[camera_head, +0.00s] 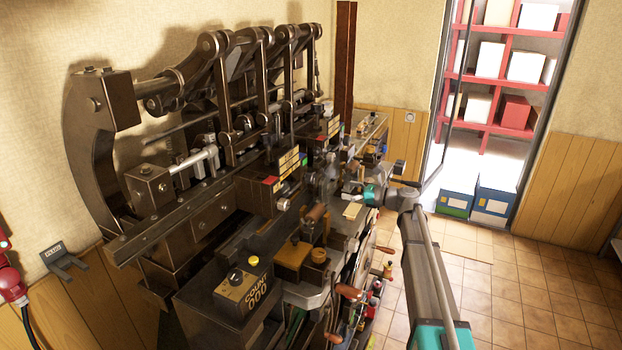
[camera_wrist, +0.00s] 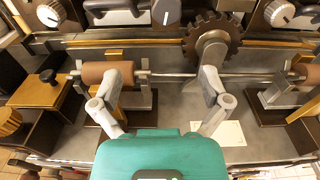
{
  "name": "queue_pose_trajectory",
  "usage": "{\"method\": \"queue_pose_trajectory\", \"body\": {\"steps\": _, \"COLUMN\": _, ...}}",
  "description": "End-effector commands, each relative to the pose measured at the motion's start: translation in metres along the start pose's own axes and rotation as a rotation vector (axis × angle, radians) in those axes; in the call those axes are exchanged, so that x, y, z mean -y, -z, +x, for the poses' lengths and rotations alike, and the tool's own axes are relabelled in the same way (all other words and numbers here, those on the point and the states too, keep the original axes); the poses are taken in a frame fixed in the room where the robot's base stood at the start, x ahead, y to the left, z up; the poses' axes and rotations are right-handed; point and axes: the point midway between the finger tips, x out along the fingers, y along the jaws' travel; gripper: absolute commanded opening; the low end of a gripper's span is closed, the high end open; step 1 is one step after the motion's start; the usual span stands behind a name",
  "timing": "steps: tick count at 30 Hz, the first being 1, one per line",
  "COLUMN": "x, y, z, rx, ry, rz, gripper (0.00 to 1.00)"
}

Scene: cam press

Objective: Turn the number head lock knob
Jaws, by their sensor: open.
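No label in view marks the number head lock knob, so I cannot tell which knob it is. The wrist view shows a white-faced dial knob (camera_wrist: 50,13), a dark round knob with a white line (camera_wrist: 166,12) and another white-faced knob (camera_wrist: 279,13) along the top edge. A small black knob (camera_wrist: 48,76) and a ribbed brass knob (camera_wrist: 10,122) are at left. My gripper (camera_wrist: 158,92) is open, its fingers apart and nothing held between them. It is over a thin horizontal shaft (camera_wrist: 170,77). In the head view my gripper (camera_head: 354,189) is small, over the machine's far part.
A toothed wheel (camera_wrist: 212,38) stands just beyond the right finger, and a brown roller (camera_wrist: 107,73) is near the left finger. A white card (camera_wrist: 218,134) lies below. The large dark press (camera_head: 200,205) fills the left; tiled floor (camera_head: 530,280) is open at right.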

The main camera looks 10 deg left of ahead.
Motion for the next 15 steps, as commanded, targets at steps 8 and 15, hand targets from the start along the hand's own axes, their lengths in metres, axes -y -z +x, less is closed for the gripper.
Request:
{"method": "queue_pose_trajectory", "body": {"steps": 8, "x": 0.0098, "y": -0.0083, "z": 0.0017, "rx": 0.047, "ry": 0.008, "rz": 0.065, "gripper": 0.96}}
{"method": "queue_pose_trajectory", "body": {"steps": 15, "x": 0.0092, "y": -0.0081, "z": 0.0024, "rx": 0.045, "ry": 0.007, "rz": 0.062, "gripper": 0.96}}
